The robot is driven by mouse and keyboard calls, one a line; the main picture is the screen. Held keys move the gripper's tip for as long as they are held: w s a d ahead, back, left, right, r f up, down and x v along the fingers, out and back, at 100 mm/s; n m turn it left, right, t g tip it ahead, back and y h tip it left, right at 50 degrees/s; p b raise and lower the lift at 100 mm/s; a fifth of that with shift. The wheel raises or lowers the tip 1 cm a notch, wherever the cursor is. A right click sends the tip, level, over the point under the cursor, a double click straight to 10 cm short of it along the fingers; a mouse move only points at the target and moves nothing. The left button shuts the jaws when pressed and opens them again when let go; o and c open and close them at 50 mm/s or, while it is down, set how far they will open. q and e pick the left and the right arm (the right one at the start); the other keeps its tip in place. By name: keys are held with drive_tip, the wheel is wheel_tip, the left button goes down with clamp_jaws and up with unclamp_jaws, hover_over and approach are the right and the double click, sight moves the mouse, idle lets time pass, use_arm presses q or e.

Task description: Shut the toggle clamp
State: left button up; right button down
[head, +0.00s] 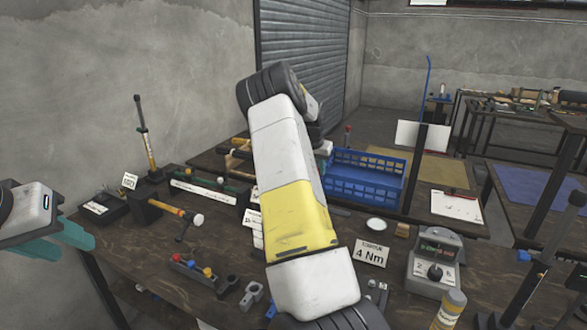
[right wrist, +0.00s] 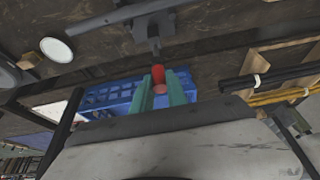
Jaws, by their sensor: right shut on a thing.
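The toggle clamp's red handle (right wrist: 159,75) shows in the right wrist view. A dark metal body (right wrist: 153,27), likely the clamp's base, lies beyond it. The teal fingers of my right gripper (right wrist: 160,94) stand on both sides of the handle and are shut on it. In the head view my right arm reaches up the middle, and I cannot make out its fingers there. My left gripper (head: 68,240) is at the left edge of the head view, with teal fingers over the table's near left side, away from the clamp. Its finger gap is unclear.
A blue crate (head: 365,178) stands right of my right arm. A torque tester (head: 435,262) and a "4 Nm" card (head: 371,254) are at the table's right. A hammer (head: 170,209) and a rack of coloured-handled tools (head: 204,272) lie left of the arm.

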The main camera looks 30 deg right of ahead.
idle(0.3)
drive_tip(key=shift+s+a+f+t+h, duration=0.3)
drive_tip(key=shift+s+a+t+h, duration=0.3)
drive_tip(key=shift+a+t+h, duration=0.25)
drive_tip(key=shift+s+a+f+t+h, duration=0.35)
drive_tip(key=shift+s+a+t+h, duration=0.3)
drive_tip(key=shift+h, duration=0.3)
drive_tip(key=shift+s+a+f+t+h, duration=0.3)
drive_tip(key=shift+s+a+t+h, duration=0.35)
drive_tip(key=shift+a+h, duration=0.25)
drive_tip(key=c, duration=1.3)
unclamp_jaws()
